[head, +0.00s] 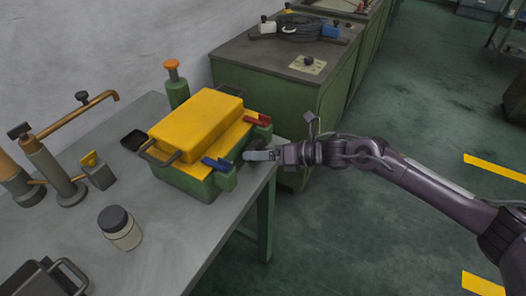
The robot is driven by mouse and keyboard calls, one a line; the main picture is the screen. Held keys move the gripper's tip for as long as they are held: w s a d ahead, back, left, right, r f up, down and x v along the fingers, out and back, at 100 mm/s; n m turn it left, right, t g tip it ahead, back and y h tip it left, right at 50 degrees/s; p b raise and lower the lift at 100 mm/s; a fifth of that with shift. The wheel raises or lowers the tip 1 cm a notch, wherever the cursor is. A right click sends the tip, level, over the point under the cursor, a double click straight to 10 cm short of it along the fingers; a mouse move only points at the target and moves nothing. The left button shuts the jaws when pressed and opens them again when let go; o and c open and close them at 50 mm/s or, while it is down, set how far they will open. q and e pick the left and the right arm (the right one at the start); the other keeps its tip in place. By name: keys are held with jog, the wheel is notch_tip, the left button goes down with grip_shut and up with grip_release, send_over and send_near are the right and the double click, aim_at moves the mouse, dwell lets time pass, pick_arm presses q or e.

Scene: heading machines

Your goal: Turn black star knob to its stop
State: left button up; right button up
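A small dark rounded part (235,156) shows at the right end of the green box-shaped machine with the yellow top (200,120). It is partly hidden, and I cannot tell whether it is the black star knob. Contact and finger gap cannot be made out. Another small black knob (308,60) sits on a pale plate on the green cabinet behind, well away from the gripper. My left gripper is not in view.
The machine has red (257,119) and blue (216,164) levers near my gripper. A dark-lidded jar (119,228), brass pipework (75,121) and an orange-topped green post (174,82) stand on the grey table (165,250).

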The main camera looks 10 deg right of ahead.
jog(key=c, duration=1)
jog(key=shift+f+b, duration=0.15)
jog(key=shift+b, duration=0.25)
jog(key=m+b, duration=0.1)
jog(key=b, duration=0.1)
jog(key=m+y+b, duration=0.1)
jog(key=b, duration=0.1)
jog(key=shift+w+f+m+g, duration=0.1)
jog(key=shift+f+m+g, duration=0.2)
jog(key=shift+g, duration=0.1)
jog(key=shift+d+r+m+y+b, duration=0.1)
jog(key=shift+r+m+y+b, duration=0.15)
jog(key=shift+m+y+b, duration=0.35)
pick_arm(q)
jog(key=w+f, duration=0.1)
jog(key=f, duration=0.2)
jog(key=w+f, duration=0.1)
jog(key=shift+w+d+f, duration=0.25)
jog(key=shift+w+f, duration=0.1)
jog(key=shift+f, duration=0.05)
pick_arm(e)
jog(key=shift+r, duration=0.15)
